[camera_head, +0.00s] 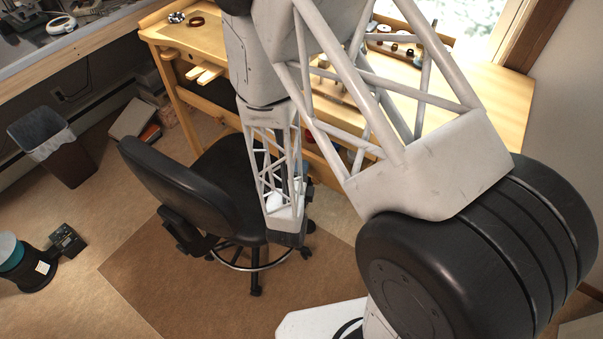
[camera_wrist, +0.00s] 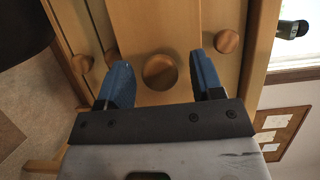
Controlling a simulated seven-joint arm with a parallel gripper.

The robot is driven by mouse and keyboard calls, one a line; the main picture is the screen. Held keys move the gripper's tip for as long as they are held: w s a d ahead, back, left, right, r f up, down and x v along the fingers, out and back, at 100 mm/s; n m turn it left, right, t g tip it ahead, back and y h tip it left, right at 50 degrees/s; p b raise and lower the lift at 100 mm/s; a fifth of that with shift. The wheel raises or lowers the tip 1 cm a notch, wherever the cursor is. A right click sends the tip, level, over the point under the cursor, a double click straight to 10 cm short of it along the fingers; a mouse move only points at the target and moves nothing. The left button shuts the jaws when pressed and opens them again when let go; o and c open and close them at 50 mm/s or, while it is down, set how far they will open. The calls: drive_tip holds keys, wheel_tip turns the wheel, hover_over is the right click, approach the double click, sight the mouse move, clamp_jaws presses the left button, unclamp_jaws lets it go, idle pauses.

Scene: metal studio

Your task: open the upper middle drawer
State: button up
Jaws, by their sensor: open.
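In the wrist view, a round wooden knob (camera_wrist: 159,72) sits on a light wooden drawer front (camera_wrist: 152,22). My gripper (camera_wrist: 160,65) is open, with one blue finger on each side of this knob. A gap shows between the knob and each finger, so the fingers appear apart from it. The view is turned, and I cannot tell for certain that this is the upper middle drawer. In the head view, the wooden workbench (camera_head: 510,100) is partly hidden behind my arm; its drawer fronts and my gripper cannot be made out there.
More knobs show in the wrist view, one to the right (camera_wrist: 227,41) and one at far left (camera_wrist: 82,63). A black office chair (camera_head: 185,180) stands close to my arm before the bench. A waste bin (camera_head: 60,155) stands left.

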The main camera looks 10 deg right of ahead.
drive_tip(key=shift+c, duration=0.3)
clamp_jaws()
drive_tip(key=s+a, duration=0.3)
idle(0.6)
drive_tip(key=shift+o, duration=0.3)
unclamp_jaws()
drive_tip(key=shift+s, duration=0.15)
